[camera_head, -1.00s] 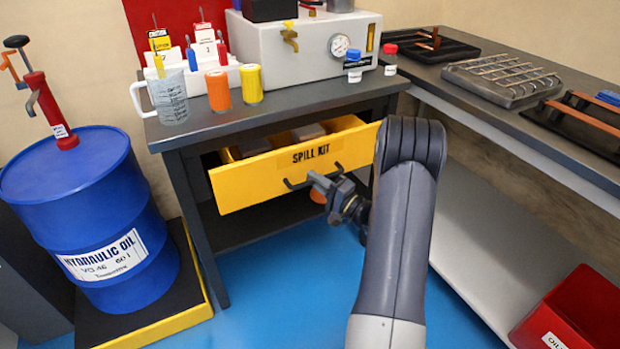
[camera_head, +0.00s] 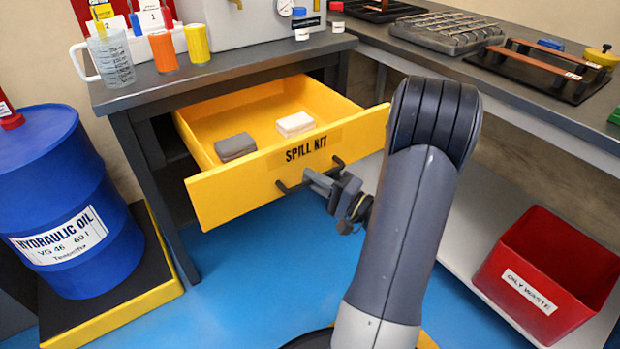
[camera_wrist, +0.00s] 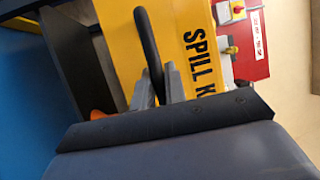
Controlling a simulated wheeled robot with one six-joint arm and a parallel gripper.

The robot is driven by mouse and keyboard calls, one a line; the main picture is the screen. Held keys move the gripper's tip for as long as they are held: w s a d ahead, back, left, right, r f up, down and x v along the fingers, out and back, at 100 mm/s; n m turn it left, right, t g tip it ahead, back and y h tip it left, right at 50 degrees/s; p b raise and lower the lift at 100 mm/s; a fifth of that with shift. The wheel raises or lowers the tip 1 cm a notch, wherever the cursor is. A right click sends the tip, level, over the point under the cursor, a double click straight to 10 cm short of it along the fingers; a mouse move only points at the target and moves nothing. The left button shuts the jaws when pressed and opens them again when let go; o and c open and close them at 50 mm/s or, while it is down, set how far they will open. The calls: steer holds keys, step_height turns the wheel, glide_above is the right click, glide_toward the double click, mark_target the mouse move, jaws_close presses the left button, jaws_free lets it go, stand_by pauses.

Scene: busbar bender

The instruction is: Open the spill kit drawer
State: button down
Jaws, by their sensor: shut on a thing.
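The yellow spill kit drawer (camera_head: 225,190) stands well out from under the grey bench in the head view, with its inside showing. A grey folded cloth (camera_head: 235,147) and a white block (camera_head: 295,124) lie in it. Its black bar handle (camera_head: 290,187) is on the front below the SPILL KIT label. My gripper (camera_head: 318,181) is at the handle, shut on it. In the wrist view the dark handle (camera_wrist: 148,45) runs down between the two grey fingers of my gripper (camera_wrist: 158,88), and the label is beside it.
A blue hydraulic oil drum (camera_head: 65,200) stands at left on a yellow-edged platform (camera_head: 110,312). A red oily waste bin (camera_head: 545,275) is at right by the white lower shelf. A jug (camera_head: 108,58) and cups stand on the bench. Blue floor is clear before the drawer.

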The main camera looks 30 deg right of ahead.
steer(key=shift+s, duration=0.15)
steer(key=c, duration=1.5)
jaws_free()
steer(key=shift+o, duration=0.2)
steer(key=shift+s+d, duration=0.1)
steer(key=p+v, duration=0.1)
steer(key=v, duration=0.9)
steer(key=shift+s+p, duration=0.3)
steer(key=shift+p, duration=0.05)
steer(key=shift+f, duration=0.1)
steer(key=shift+b+x, duration=0.8)
steer(key=shift+x, duration=4.7)
